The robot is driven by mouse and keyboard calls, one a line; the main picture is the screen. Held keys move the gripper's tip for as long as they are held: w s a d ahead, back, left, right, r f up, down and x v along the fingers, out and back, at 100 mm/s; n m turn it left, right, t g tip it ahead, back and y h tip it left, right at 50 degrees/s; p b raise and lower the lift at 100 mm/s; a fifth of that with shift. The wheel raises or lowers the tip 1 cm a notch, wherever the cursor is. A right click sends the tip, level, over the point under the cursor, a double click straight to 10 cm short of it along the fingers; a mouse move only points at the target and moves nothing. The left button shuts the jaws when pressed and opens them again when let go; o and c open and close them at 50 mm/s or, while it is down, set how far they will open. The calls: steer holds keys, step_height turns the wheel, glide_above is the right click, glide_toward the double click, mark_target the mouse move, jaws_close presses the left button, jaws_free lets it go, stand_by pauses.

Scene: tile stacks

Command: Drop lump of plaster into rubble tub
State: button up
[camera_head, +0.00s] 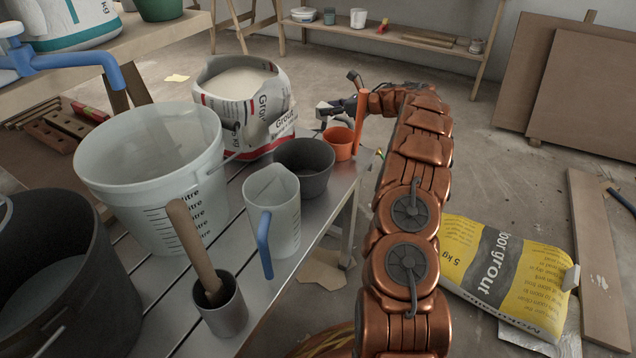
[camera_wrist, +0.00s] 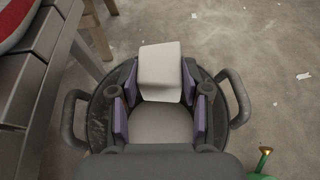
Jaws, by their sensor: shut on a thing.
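The lump of plaster (camera_wrist: 160,72) is a pale, block-like piece in the wrist view. My gripper (camera_wrist: 160,85) is shut on it, with purple-padded fingers on both sides. Beneath them is the rubble tub (camera_wrist: 98,112), black and round with a handle on each side. The lump appears over the inside of the tub; its height above it is hard to tell. In the head view my gripper (camera_head: 338,108) is small, beyond the far end of the bench. The lump is too small there to be sure of, and the tub is hidden.
The slatted metal bench (camera_head: 255,300) holds a clear bucket (camera_head: 150,190), a grout bag (camera_head: 240,110), a jug (camera_head: 275,215), a dark pot (camera_head: 305,168) and an orange cup (camera_head: 340,145). A yellow grout bag (camera_head: 510,265) lies on the floor. A green-topped item (camera_wrist: 263,158) stands beside the tub.

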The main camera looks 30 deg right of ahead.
mark_target(332, 118)
steer(key=shift+f+b, duration=0.6)
steer(key=shift+f, duration=1.35)
steer(key=o, duration=1.3)
steer(key=shift+s, duration=0.1)
steer(key=v, duration=1.2)
